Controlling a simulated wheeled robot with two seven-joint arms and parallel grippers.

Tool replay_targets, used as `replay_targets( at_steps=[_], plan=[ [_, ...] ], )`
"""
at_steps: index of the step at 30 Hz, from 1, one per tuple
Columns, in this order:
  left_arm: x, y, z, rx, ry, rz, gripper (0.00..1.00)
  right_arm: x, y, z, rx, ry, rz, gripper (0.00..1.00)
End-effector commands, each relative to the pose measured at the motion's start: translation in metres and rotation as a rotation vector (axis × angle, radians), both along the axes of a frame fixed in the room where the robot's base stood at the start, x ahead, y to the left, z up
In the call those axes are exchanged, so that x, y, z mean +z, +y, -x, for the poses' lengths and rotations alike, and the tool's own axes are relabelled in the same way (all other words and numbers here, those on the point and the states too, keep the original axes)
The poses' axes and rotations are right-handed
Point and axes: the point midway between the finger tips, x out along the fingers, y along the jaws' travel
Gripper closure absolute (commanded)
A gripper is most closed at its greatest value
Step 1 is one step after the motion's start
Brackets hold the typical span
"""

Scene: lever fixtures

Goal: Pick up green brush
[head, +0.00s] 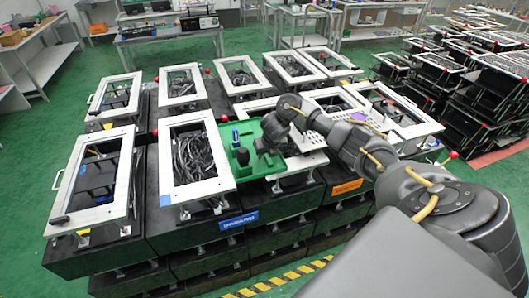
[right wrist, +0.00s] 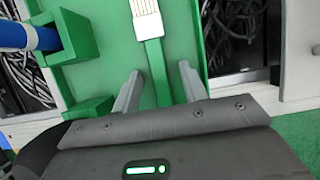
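The green brush (right wrist: 155,62) has a green handle and a pale head with white bristles. In the right wrist view it lies on a green tray (right wrist: 100,70), its head pointing away from me. My right gripper (right wrist: 160,75) is open, with one finger on each side of the handle. Whether the fingers touch it I cannot tell. In the head view my right gripper (head: 266,146) is over the green tray (head: 232,165), and the brush cannot be made out there. My left gripper is not in view.
A blue-handled tool (right wrist: 45,38) stands in a green holder (right wrist: 75,38) on the tray's left. White-framed fixtures (head: 200,185) with black cables inside surround the tray on black blocks. Stacked black racks (head: 470,75) stand at the right. Green floor is open behind.

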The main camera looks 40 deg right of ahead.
Motion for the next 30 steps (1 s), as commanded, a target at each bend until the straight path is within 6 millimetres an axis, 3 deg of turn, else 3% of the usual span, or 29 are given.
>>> replay_targets(
  at_steps=[1, 9, 20, 24, 30],
  plan=[
    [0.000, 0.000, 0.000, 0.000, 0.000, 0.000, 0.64, 0.000, 0.000, 0.000, 0.000, 0.000, 0.000, 0.64],
    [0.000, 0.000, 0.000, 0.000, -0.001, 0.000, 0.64, 0.000, 0.000, 0.000, 0.000, 0.000, 0.000, 1.00],
    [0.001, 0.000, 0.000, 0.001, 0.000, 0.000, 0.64, 0.007, 0.000, -0.001, -0.001, -0.003, 0.000, 1.00],
    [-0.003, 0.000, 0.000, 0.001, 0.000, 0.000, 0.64, 0.031, 0.000, -0.002, 0.001, -0.006, 0.000, 1.00],
    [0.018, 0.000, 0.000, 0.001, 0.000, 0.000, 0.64, 0.077, -0.001, -0.001, 0.001, -0.004, 0.003, 1.00]
  ],
)
